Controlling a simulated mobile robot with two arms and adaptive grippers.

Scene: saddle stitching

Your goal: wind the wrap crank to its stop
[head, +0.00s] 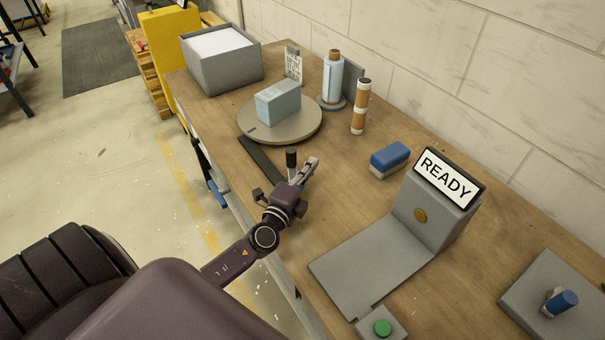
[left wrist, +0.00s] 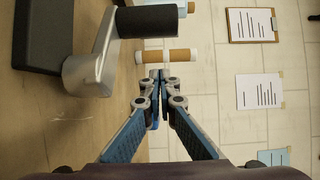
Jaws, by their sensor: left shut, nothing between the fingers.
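The wrap crank has a dark upright handle (head: 291,157) in the head view. In the left wrist view its black grip (left wrist: 148,21) and silver arm (left wrist: 92,58) show large at the upper left. A dark bar (head: 260,160) runs from near the crank to the round turntable (head: 253,126), which carries a pale blue block (head: 278,101). My left gripper (head: 311,164) is beside the handle; its fingers (left wrist: 160,76) are shut and empty, and the handle is not between them. Whether they touch the crank I cannot tell. My right gripper is not in view.
Behind the turntable stand a wrap roll (head: 332,77) and a brown-and-white tube (head: 360,106). A grey bin (head: 222,58) is at the far left. A blue eraser-like block (head: 390,157) and a READY stand (head: 436,205) are to the right. Bare tabletop lies between.

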